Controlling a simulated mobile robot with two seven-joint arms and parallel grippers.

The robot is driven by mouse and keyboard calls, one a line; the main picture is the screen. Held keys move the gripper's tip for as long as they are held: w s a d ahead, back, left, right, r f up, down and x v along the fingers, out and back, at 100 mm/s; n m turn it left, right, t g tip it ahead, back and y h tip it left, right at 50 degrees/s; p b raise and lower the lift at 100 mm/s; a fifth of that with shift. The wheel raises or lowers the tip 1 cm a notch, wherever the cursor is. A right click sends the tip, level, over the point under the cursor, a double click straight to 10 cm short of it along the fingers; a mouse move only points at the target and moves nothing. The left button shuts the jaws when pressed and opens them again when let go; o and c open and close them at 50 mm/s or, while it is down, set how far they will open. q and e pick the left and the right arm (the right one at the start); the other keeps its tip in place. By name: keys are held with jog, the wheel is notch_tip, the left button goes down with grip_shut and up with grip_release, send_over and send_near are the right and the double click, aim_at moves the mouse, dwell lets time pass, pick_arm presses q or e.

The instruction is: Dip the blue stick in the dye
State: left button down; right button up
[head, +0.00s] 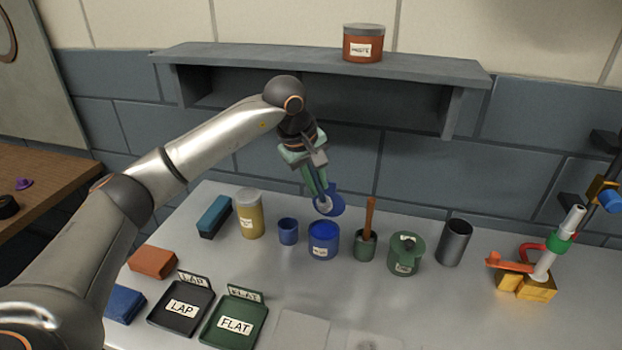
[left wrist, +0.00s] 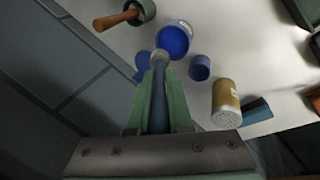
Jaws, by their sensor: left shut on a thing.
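My left gripper (head: 317,188) has green fingers, shut on the blue stick. The left wrist view shows the stick (left wrist: 159,95) running between the fingers (left wrist: 158,110), with a pale tip pointing away. In the head view the tip is above and slightly behind the open blue dye pot (head: 323,240), apart from the dye as far as I can tell. The dye pot also shows in the left wrist view (left wrist: 175,40), just beyond the tip. A blue disc, perhaps the pot's lid (head: 333,204), lies behind the pot, partly hidden by the stick. My right gripper is not in view.
A small blue cup (head: 288,231) and a yellow shaker (head: 249,215) stand left of the pot. A dark cup with a wooden-handled tool (head: 365,244), a green lidded jar (head: 406,256) and a grey cup (head: 454,242) stand right. A shelf (head: 300,54) overhangs behind.

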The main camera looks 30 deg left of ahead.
pick_arm(q)
notch_tip(320, 180, down, 6)
jog(key=b, duration=0.4)
jog(key=shift+s+f+b, duration=0.1)
jog(key=shift+f+b, duration=0.6)
jog(key=shift+f, duration=0.05)
dwell(2.1)
jog(key=shift+r+p, duration=2.75)
jog(key=shift+r, duration=0.85)
jog(key=s+d+f+m+g+h, duration=0.1)
jog(key=s+d+f+m, duration=0.1)
jog(key=s, duration=0.4)
jog(key=s+d+f+m+g+h, duration=0.1)
jog(key=s+d+f+m, duration=0.1)
jog(key=s+d+m, duration=0.2)
jog(key=s+d+f+m, duration=0.3)
jog(key=s+m, duration=0.3)
jog(key=s, duration=0.2)
jog(key=shift+d+g+h, duration=0.2)
jog(key=shift+g+h, duration=0.2)
